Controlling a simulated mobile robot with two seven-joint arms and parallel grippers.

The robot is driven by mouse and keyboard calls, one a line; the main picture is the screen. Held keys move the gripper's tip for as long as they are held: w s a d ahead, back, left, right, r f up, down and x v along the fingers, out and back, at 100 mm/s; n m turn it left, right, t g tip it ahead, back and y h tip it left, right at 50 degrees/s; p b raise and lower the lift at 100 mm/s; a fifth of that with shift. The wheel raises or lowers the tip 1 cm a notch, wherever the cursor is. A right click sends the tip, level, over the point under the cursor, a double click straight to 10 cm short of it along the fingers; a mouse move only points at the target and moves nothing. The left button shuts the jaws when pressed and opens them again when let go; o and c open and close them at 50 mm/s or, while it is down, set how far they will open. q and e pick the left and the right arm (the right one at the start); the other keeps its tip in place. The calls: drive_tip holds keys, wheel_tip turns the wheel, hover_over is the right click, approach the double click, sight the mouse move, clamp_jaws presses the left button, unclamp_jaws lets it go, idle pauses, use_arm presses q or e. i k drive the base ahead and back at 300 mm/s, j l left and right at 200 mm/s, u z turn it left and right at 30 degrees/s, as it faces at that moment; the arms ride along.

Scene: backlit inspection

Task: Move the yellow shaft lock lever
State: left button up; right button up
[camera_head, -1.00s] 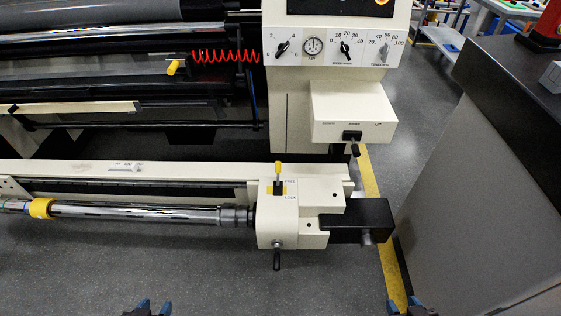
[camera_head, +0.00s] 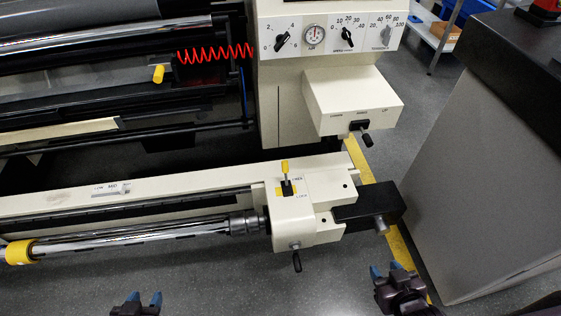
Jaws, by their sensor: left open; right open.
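The yellow shaft lock lever (camera_head: 285,168) stands upright in a black slot on top of the cream end housing (camera_head: 293,220), beside OPEN and LOCK lettering. A metal shaft (camera_head: 140,236) with a yellow collar (camera_head: 20,252) runs into the housing from the left. My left gripper (camera_head: 144,299) is open and empty at the bottom edge, below the shaft. My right gripper (camera_head: 385,271) is open and empty at the lower right, below the black block. Both are apart from the lever.
A black block (camera_head: 368,208) juts out right of the housing, and a black-handled lever (camera_head: 296,262) hangs at its front. A control box (camera_head: 352,102) with a black lever overhangs behind. A grey cabinet (camera_head: 480,180) stands at right. Floor in front is clear.

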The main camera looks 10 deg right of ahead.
sight(285, 165)
drive_tip(key=i+j, duration=0.15)
drive_tip(key=j, duration=0.25)
drive_tip(key=i+j, duration=0.15)
drive_tip(key=j, duration=0.25)
drive_tip(key=i+j, duration=0.1)
drive_tip(key=j, duration=0.3)
drive_tip(key=i+j, duration=0.15)
drive_tip(key=j, duration=0.25)
drive_tip(key=i+j, duration=0.15)
drive_tip(key=j, duration=0.3)
drive_tip(key=l+z, duration=0.05)
